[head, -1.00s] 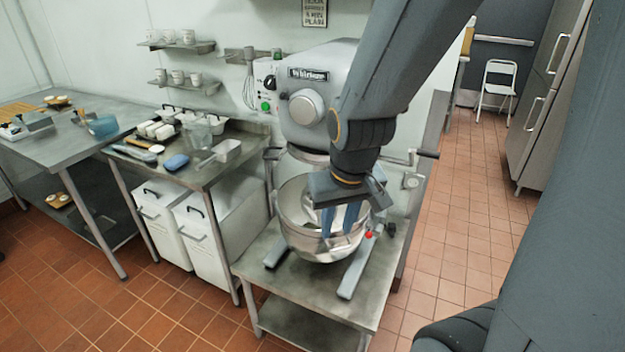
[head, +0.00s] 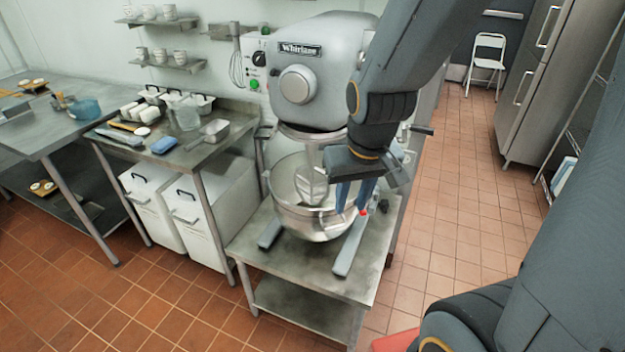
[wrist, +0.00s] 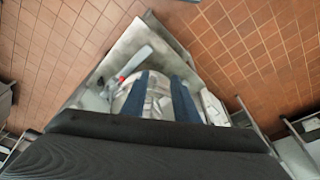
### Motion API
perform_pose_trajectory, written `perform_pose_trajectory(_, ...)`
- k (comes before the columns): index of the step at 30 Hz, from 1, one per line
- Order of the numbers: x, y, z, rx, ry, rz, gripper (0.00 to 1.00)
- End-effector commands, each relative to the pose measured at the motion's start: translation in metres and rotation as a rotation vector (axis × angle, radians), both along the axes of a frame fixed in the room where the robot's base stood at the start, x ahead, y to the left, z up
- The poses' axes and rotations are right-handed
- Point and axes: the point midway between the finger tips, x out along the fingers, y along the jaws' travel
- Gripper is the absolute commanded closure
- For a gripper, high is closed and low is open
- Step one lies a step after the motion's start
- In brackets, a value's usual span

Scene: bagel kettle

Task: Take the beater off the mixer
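The grey mixer (head: 335,35) stands on a low steel table. The beater (head: 312,184) is a pale metal paddle, hanging under the mixer head with its lower part inside the bowl. The steel bowl (head: 308,224) sits between the mixer's legs; it also shows in the wrist view (wrist: 160,92). My gripper (head: 351,210) points down at the bowl's right front side, right of the beater. Its two blue fingers are apart, with nothing held between them. In the wrist view the open gripper (wrist: 160,75) has the bowl behind its fingers; I cannot make out the beater there.
The steel mixer table (head: 300,275) has bare top at its front. A red knob (head: 363,212) is close by my fingertips. A side table (head: 190,158) with containers and a blue item (head: 164,145) stands left. White bins (head: 215,205) are under it. Tiled floor (head: 460,200) is open at right.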

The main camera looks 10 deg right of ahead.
Motion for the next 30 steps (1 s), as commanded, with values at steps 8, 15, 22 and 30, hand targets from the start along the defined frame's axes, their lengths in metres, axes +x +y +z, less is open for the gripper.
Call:
perform_pose_trajectory(8,0.000,0.000,0.000,0.000,0.000,0.000,0.66)
perform_pose_trajectory(15,0.056,0.032,-0.023,0.055,-0.132,-0.032,0.56)
perform_pose_trajectory(22,0.177,0.075,-0.062,0.090,-0.472,-0.182,0.56)
perform_pose_trajectory(30,0.252,0.076,-0.101,-0.082,-0.834,-0.396,0.56)
